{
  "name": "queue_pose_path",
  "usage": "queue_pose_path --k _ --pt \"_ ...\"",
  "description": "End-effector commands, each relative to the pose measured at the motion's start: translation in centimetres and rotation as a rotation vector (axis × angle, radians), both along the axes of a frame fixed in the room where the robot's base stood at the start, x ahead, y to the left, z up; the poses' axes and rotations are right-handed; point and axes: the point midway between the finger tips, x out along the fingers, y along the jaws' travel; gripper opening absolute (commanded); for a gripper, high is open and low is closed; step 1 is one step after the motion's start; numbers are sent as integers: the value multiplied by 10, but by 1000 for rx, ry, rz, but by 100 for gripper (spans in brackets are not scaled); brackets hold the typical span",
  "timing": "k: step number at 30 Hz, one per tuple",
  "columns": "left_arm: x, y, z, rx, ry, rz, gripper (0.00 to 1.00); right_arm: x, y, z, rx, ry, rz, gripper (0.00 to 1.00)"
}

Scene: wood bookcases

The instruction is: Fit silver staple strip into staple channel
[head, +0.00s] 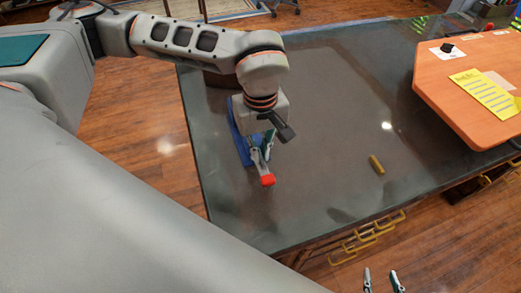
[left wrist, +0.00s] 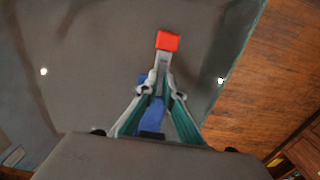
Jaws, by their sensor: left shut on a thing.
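My left gripper (head: 262,160) points down over the dark table, its fingertips closed around a narrow silver-grey piece (left wrist: 163,61) with a red block (left wrist: 167,41) at its far end. The red block also shows in the head view (head: 267,180), just past the fingertips. A blue body (head: 238,134) lies behind and partly under the gripper; it shows between the fingers in the left wrist view (left wrist: 152,115). I cannot tell whether the silver piece is the staple strip or the channel, or whether it joins the blue body. My right gripper (head: 382,280) is open and empty at the bottom edge.
A small gold bar (head: 376,164) lies alone on the dark table (head: 320,120), right of my left gripper. An orange board (head: 440,90) with a yellow note (head: 485,92) is at the right. The table between is clear. Yellow handles (head: 365,238) show below the front edge.

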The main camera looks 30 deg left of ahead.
Motion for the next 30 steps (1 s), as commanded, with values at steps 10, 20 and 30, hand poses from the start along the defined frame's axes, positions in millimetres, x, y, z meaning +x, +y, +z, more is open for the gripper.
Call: queue_pose_path --k 10,20,30 --pt "0 0 -7 1 1 0 0 -3 0 -6 0 6 0 40" --pt "0 0 -15 0 0 0 0 -7 0 -13 0 17 0 40" --pt "0 0 -18 0 0 0 26 -9 1 -16 0 21 1 40"
